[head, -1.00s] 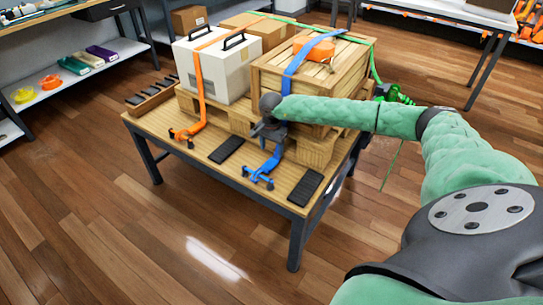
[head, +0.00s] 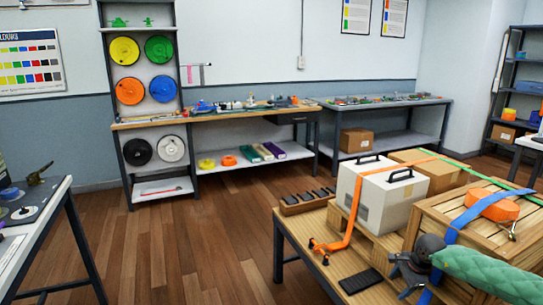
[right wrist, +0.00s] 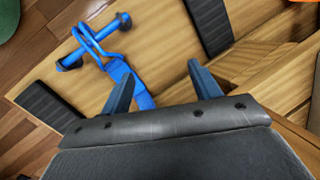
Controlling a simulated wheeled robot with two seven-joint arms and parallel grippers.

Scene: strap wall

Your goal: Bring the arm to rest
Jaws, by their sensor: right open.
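My right arm, with a green sleeve (head: 487,272), comes in from the right edge of the head view. My right gripper (head: 398,270) is beside the wooden crate, above the table top. In the right wrist view its two fingers (right wrist: 163,85) stand apart with nothing held between them. A blue strap (right wrist: 140,92) with a blue hook (right wrist: 92,42) lies on the table beyond the fingertips. The same blue strap (head: 452,228) runs over the wooden crate (head: 437,225) in the head view. My left gripper is in neither view.
On the table (head: 300,238) stand a white box (head: 375,205) with an orange strap (head: 354,205), a cardboard box (head: 432,172) and a slotted dark rack (head: 305,203). A black pad (head: 360,281) lies near the gripper. Shelves with coloured reels (head: 124,50) stand at the back. The floor (head: 190,245) is clear.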

